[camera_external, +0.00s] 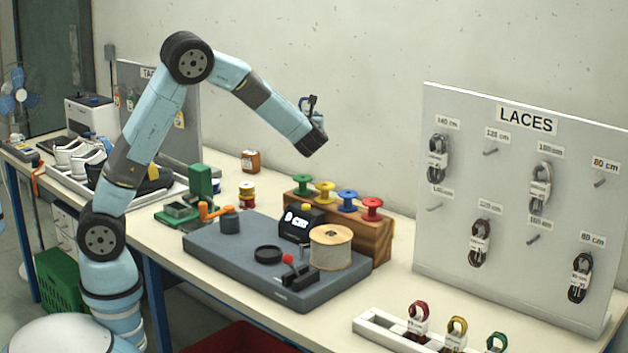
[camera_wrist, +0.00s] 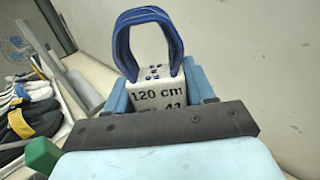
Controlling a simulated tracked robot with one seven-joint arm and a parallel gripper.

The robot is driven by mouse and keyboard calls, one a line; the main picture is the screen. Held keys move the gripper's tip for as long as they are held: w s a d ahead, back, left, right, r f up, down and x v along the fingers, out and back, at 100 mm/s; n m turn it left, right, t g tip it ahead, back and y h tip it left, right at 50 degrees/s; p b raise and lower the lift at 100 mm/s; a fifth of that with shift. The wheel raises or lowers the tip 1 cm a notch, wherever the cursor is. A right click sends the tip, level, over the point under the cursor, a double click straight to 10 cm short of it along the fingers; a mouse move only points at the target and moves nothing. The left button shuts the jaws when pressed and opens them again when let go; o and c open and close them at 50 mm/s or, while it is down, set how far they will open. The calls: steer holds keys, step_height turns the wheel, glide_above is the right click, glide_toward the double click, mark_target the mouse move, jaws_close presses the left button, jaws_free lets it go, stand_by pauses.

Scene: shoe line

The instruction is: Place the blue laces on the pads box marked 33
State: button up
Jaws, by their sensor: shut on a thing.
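My gripper (camera_external: 309,108) is raised above the back of the bench, in front of the wall, and is shut on the blue laces. In the wrist view the blue laces (camera_wrist: 120,42) form an upright loop out of a white card tag reading "120 cm", with "41" partly hidden below. The tag sits between my two light blue fingers (camera_wrist: 160,88). In the external view the laces are small and dark at the arm's tip. I cannot make out a pads box marked 33 in either view.
A LACES board (camera_external: 525,215) with hanging laces stands at the right. A white rack (camera_external: 378,328) holds red, yellow and green laces. A grey base (camera_external: 225,262) with a spool, and a wooden block (camera_external: 383,240) of coloured spools, fill the middle. Shoes (camera_external: 75,157) lie left.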

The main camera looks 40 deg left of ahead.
steer(key=s+a+n+g+y, duration=0.1)
steer(key=a+n+g+y, duration=0.4)
steer(key=a, duration=3.1)
steer(key=h, duration=0.1)
glide_above(249, 151)
steer(key=shift+m+g, duration=0.4)
steer(key=f, duration=1.4)
steer(key=shift+s, duration=0.2)
steer(key=shift+w+a+f, duration=0.1)
steer(key=shift+w+f, duration=0.25)
steer(key=shift+f, duration=0.25)
step_height(249, 151, down, 3)
steer(key=shift+r, duration=0.1)
